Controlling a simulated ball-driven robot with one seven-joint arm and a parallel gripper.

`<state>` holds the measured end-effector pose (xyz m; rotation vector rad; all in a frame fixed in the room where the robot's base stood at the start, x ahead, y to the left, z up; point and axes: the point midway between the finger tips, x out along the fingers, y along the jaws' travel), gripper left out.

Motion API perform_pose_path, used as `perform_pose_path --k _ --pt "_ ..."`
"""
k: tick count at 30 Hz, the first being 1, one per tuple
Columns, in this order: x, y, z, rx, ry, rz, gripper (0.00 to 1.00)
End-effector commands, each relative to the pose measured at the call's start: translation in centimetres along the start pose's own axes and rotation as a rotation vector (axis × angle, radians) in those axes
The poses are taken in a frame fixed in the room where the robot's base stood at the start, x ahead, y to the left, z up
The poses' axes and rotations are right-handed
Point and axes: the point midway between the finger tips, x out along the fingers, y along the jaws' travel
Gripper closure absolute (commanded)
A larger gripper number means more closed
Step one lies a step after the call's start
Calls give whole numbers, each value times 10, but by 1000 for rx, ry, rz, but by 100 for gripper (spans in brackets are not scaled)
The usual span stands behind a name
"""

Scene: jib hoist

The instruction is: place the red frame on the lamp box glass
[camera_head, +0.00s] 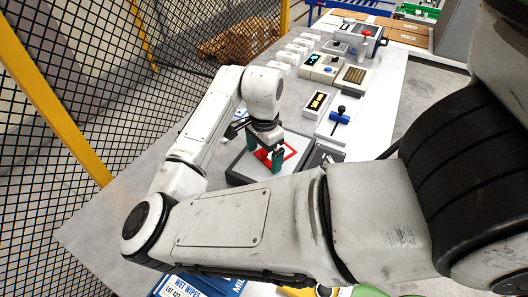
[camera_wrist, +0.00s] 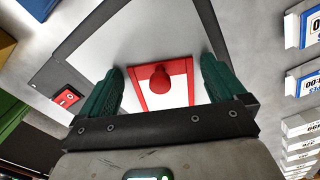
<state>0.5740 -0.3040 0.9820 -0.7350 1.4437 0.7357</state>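The lamp box (camera_head: 240,165) is a flat grey box with a pale glass top and a dark border. In the wrist view its glass (camera_wrist: 110,45) fills the upper middle. The red frame (camera_head: 291,151) appears to lie on the glass. It also shows in the wrist view (camera_wrist: 137,88), with a red knob (camera_wrist: 160,78) and bright glass inside its outline. My gripper (camera_head: 265,160) is over the frame, its green fingers apart. In the wrist view the fingers (camera_wrist: 163,68) stand either side of the knob with gaps, touching nothing visible. The frame's near edge is hidden by the gripper.
A red switch (camera_wrist: 68,97) sits at the lamp box's edge. A blue-handled device (camera_head: 340,117) and several small boxes stand farther along the table. A wet wipes box (camera_head: 185,287) is at the near edge. A mesh fence (camera_head: 60,150) borders the left.

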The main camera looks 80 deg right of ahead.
Motion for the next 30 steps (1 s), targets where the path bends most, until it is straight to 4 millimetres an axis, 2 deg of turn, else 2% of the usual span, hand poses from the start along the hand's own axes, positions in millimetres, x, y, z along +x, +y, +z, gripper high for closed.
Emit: perform_pose_path --k 7,11,14,24,30 --pt "-1 0 0 0 0 -1 0" --pt "-8 0 0 0 0 -2 0" --pt "-21 0 -1 3 1 -3 0" --pt "-90 0 -1 3 1 -3 0" --pt "-117 0 0 2 -2 -3 0"
